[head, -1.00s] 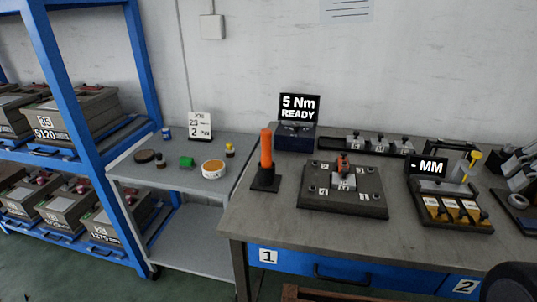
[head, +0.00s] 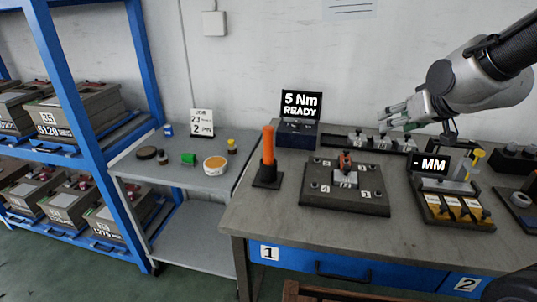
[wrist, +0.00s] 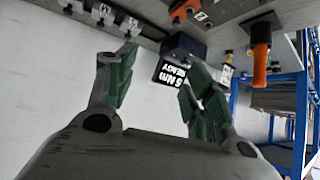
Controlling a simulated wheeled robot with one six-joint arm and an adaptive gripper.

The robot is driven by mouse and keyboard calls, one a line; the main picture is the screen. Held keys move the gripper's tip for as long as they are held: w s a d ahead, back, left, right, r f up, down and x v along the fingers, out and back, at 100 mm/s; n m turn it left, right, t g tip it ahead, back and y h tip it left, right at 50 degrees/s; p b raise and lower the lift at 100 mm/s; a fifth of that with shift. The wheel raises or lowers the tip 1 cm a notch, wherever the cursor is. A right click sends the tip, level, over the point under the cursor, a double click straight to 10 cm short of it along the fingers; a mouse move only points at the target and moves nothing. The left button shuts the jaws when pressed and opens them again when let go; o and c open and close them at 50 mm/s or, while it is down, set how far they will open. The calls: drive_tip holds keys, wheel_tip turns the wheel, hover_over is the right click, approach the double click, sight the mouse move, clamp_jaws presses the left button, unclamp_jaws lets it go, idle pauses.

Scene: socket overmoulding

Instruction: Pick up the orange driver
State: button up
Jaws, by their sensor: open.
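The orange driver (head: 268,146) stands upright in a dark square holder (head: 267,175) at the left end of the workbench. In the wrist view the driver (wrist: 261,55) shows upside down at the upper right, apart from my fingers. My gripper (head: 386,120) is in the head view at the upper right, above the back of the bench and well to the right of the driver. In the wrist view my gripper (wrist: 155,90) has its two green-padded fingers spread, with nothing between them.
A display box (head: 297,135) reading "5 Nm READY" stands behind the driver. A dark fixture plate (head: 325,200) lies to its right. Further right are the MM gauge (head: 432,165) and yellow trays. A grey side table (head: 225,190) with small parts stands left of the bench.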

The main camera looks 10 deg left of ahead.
drive_tip(key=w+a+f+n+t+y, duration=0.1)
drive_tip(key=w+a+f, duration=0.1)
drive_tip(key=a, duration=0.4)
drive_tip(key=w+a+f+n+t+y, duration=0.1)
drive_tip(key=w+a+f+y, duration=0.1)
drive_tip(key=a, duration=0.4)
drive_tip(key=n+t+y, duration=0.2)
drive_tip(key=n+y, duration=0.1)
drive_tip(key=y, duration=0.2)
approach(271, 131)
drive_tip(key=w+d+x, duration=0.1)
drive_tip(key=x, duration=0.8)
drive_tip(key=s+a+x, duration=0.1)
drive_tip(key=x, duration=0.1)
drive_tip(key=shift+w+a, duration=0.2)
drive_tip(key=shift+w, duration=0.05)
clamp_jaws()
